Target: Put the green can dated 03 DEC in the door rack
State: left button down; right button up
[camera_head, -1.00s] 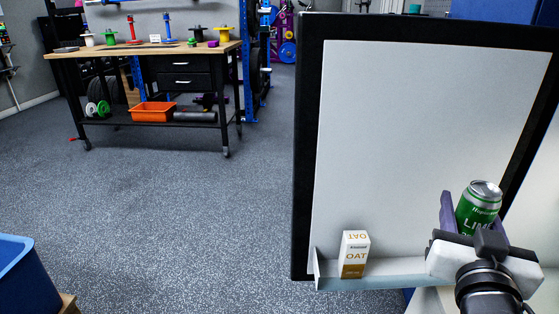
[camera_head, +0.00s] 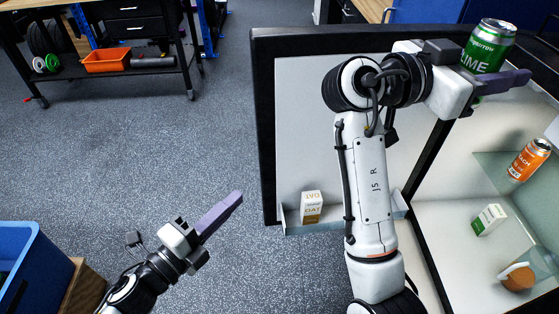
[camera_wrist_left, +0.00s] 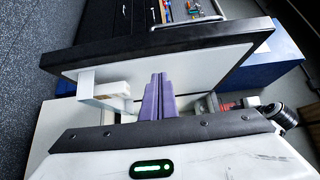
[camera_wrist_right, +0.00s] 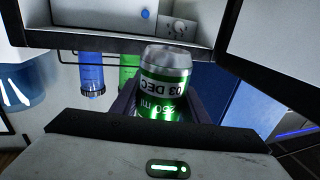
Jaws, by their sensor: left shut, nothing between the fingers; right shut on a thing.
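The green lime can (camera_head: 488,46) is held in my right gripper (camera_head: 500,80), raised above the top edge of the fridge at upper right. In the right wrist view the can (camera_wrist_right: 165,85) sits between the fingers, and its band reads 03 DEC. The door rack (camera_head: 345,217) is low on the inside of the open fridge door (camera_head: 300,130). An oat carton (camera_head: 311,207) stands toward the left end of the rack; my right arm hides part of the rack. My left gripper (camera_head: 222,212) is shut and empty, left of the door over the floor.
Inside the fridge are an orange can (camera_head: 527,160) on a glass shelf, a green-and-white carton (camera_head: 489,219) and a brown-and-white item (camera_head: 517,277). A blue bin (camera_head: 25,262) is at lower left. A workbench (camera_head: 110,75) stands behind. The floor between is clear.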

aim_at(264, 157)
jog(key=shift+r+p, duration=0.3)
jog(key=shift+r, duration=0.05)
pick_arm(q)
jog(key=shift+w+d, duration=0.75)
jog(key=shift+w, duration=0.9)
jog(key=shift+w+d, duration=0.7)
jog(key=shift+w, duration=1)
jog(key=shift+w+d, duration=0.75)
jog(key=shift+w, duration=0.9)
